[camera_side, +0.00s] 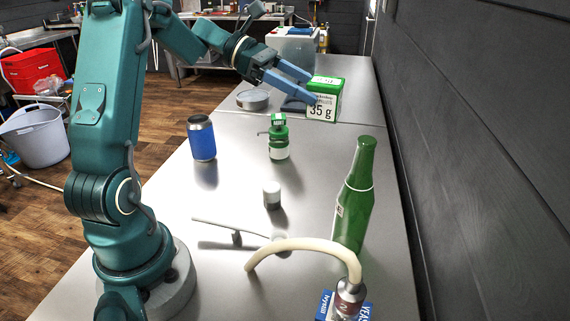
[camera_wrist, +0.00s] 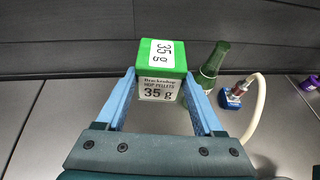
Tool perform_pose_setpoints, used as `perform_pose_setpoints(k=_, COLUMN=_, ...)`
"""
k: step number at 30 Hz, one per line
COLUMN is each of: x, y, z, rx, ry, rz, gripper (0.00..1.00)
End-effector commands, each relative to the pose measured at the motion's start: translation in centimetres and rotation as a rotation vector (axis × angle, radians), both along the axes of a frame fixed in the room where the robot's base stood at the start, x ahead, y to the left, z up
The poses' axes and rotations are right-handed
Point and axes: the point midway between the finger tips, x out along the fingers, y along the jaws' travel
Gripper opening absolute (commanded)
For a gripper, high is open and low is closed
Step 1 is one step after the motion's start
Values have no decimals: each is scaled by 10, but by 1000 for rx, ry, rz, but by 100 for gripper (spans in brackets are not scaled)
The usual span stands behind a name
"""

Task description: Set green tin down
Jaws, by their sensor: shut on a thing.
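The green tin (camera_side: 324,99) is a box-shaped tin with a green top and a white label reading "35 g". My gripper (camera_side: 308,88) is shut on it, with blue fingers on either side, at the far part of the steel table in the side view. In the wrist view the tin (camera_wrist: 161,70) sits between the two fingertips of my gripper (camera_wrist: 160,85). I cannot tell whether its underside touches the table.
A round metal tin (camera_side: 252,100), a green bottle with a pump (camera_side: 279,140), a blue can (camera_side: 202,138), a small white-topped jar (camera_side: 272,195) and a green glass bottle (camera_side: 355,200) stand on the table (camera_side: 235,180). A cream hose (camera_side: 310,243) arches in front. A dark wall (camera_side: 480,130) borders the right side.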

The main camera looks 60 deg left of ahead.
Motion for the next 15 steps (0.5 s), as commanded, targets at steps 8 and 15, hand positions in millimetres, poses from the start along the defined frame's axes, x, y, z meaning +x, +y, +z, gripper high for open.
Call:
perform_pose_setpoints(k=8, x=12, y=25, z=-8, rx=-6, ry=6, rz=147, gripper=7)
perform_pose_setpoints(k=15, x=12, y=24, z=-62, rx=-8, ry=8, rz=144, gripper=7)
